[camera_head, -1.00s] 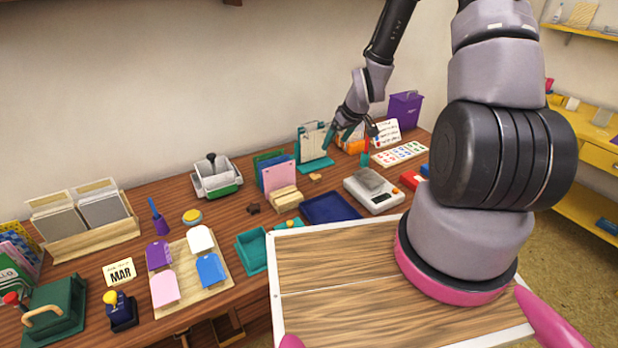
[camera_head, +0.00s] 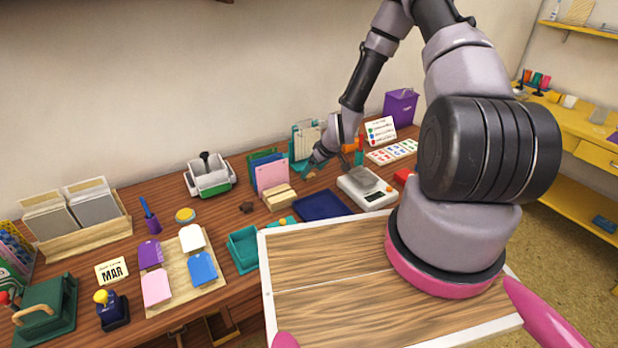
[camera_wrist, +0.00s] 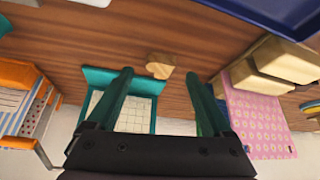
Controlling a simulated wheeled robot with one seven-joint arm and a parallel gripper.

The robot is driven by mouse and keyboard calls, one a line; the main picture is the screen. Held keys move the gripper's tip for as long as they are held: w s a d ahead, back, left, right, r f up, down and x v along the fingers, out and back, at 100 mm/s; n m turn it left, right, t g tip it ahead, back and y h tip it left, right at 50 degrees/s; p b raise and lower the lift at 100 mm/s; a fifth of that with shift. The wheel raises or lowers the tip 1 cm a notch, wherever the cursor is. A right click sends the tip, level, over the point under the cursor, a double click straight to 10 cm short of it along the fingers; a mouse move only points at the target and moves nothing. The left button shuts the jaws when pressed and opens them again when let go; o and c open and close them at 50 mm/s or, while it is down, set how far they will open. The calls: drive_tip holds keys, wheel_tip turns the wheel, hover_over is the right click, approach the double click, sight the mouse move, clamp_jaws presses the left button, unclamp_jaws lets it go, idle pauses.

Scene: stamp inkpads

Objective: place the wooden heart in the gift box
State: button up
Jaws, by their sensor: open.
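The wooden heart (camera_head: 311,173), small and light brown, lies on the table in front of the teal clipboard stand. It also shows in the wrist view (camera_wrist: 160,66), just beyond the fingertips and between their lines. My gripper (camera_wrist: 158,77) has teal fingers spread apart, with nothing between them. In the head view my gripper (camera_head: 313,160) is low, close to the heart; any gap between them is hard to judge. Small tan boxes (camera_head: 279,197) stand in front of the pink patterned bag; I cannot tell whether one is the gift box.
A dark blue tray (camera_head: 321,205) and a scale (camera_head: 366,188) stand near the heart. The teal clipboard stand (camera_wrist: 98,77) lies beneath the left finger, and the pink bag (camera_wrist: 258,120) is right of the right finger. Bare table surrounds the heart.

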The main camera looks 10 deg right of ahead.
drive_tip(key=shift+x, duration=1.2)
clamp_jaws()
